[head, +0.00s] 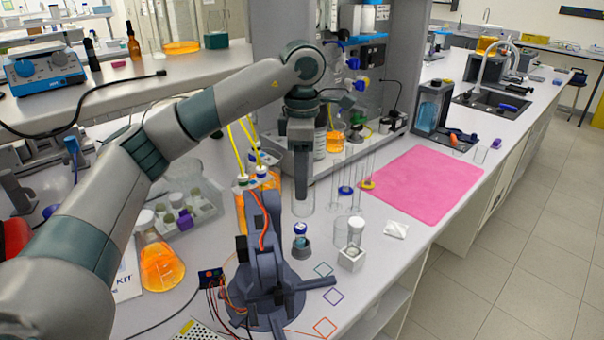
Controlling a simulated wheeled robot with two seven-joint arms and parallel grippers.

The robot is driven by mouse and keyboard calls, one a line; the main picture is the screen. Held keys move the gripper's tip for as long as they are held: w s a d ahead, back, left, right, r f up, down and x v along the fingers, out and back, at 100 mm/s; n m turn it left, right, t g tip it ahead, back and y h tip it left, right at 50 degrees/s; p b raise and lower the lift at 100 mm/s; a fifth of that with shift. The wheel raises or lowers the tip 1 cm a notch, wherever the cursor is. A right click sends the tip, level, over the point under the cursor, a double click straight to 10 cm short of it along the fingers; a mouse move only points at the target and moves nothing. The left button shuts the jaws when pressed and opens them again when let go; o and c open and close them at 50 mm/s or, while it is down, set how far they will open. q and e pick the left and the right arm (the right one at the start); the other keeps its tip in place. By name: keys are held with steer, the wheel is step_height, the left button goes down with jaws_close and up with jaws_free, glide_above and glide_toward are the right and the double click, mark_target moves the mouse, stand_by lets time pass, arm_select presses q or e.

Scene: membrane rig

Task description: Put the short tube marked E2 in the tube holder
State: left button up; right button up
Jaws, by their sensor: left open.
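My left gripper (303,192) comes down from above with its fingers seen edge-on. It is open, and its tips are in front of or over a clear glass vessel (303,207); I cannot tell whether they touch it. A short tube with a dark blue top (300,230) stands upright in a small grey holder (301,250), below the gripper in the picture. A clear tube with a whitish cap (355,231) stands in a white block (351,259) to the right. No E2 mark is legible, so I cannot tell which tube bears it. My right gripper is out of view.
Thin upright glass rods with blue (345,190) and yellow (368,184) collars stand close to the right. A dark jointed stand with wires (264,275) is at the front. An orange flask (160,265) stands left. A pink mat (420,184) lies clear at right.

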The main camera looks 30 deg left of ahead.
arm_select(q)
steer(key=shift+r, duration=1)
